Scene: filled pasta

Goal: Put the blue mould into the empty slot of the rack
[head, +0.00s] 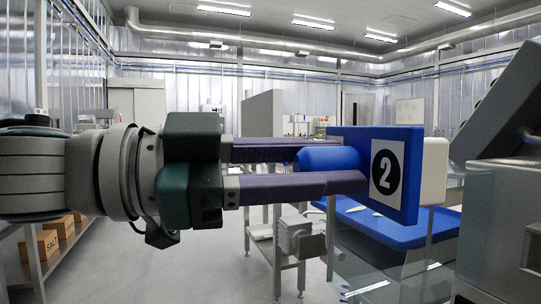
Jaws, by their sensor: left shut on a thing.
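The blue mould (410,168) is a flat blue block with a white panel and a black disc reading "2" on its front. A rounded blue part (328,159) projects from its left side. My left gripper (340,166) comes in from the left and is shut on this rounded part, one purple finger above and one below. The mould is held in the air, roughly upright, at mid-height in the head view. A pale block (434,170) shows behind its right edge; I cannot tell if it belongs to the mould. I cannot make out the rack or its empty slot. My right gripper is not in view.
A blue surface (385,228) lies below and behind the mould. A large grey steel machine (500,220) stands close at the right. Cardboard boxes (45,243) stand at the lower left. A small grey box on a stand (295,240) is at lower middle. The floor left of it is clear.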

